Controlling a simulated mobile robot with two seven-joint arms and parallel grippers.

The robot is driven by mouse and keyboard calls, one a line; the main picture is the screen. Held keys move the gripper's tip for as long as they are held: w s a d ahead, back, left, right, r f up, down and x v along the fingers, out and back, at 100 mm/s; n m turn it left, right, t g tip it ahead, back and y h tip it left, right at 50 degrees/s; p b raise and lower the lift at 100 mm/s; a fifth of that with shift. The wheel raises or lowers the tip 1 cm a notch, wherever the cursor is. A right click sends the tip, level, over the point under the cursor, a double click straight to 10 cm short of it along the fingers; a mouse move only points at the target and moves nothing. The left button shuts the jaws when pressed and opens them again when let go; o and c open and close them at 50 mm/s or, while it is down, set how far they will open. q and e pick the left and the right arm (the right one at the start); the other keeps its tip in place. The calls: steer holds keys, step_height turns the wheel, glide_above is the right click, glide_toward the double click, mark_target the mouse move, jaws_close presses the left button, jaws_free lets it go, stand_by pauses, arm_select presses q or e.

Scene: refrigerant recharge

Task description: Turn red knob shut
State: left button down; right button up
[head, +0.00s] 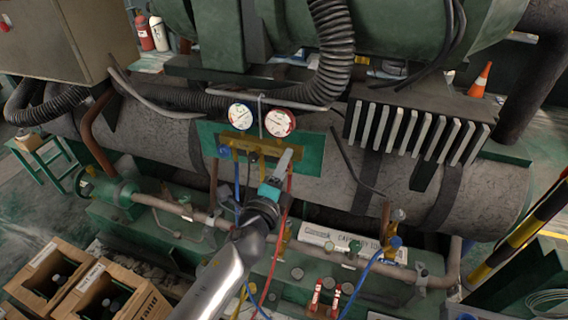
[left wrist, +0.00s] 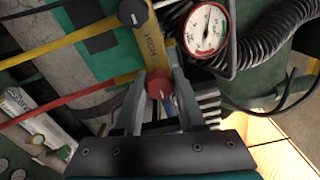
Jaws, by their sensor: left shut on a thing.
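The red knob (left wrist: 160,83) shows in the left wrist view at the end of the brass manifold (left wrist: 148,40), which is marked HIGH. My left gripper (left wrist: 161,88) has its two grey fingers on either side of the knob and is shut on it. In the head view my left gripper (head: 282,168) reaches up to the right end of the manifold, and hides the knob. The red-rimmed gauge (head: 279,122) sits above it, beside the blue-rimmed gauge (head: 241,116). My right gripper is in neither view.
Blue and red hoses (head: 283,210) hang below the manifold. A black coiled hose (head: 334,45) and a finned block (head: 415,125) are close by. A pipe with valves (head: 340,258) runs below. Cardboard boxes (head: 95,290) stand at lower left.

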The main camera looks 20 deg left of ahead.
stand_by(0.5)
arm_select(q)
steer(key=c, duration=0.5)
jaws_free()
steer(key=s+b, duration=0.2)
steer(key=s, duration=1.3)
steer(key=shift+a+b, duration=0.25)
steer(key=shift+b, duration=0.15)
steer(key=shift+s, duration=0.1)
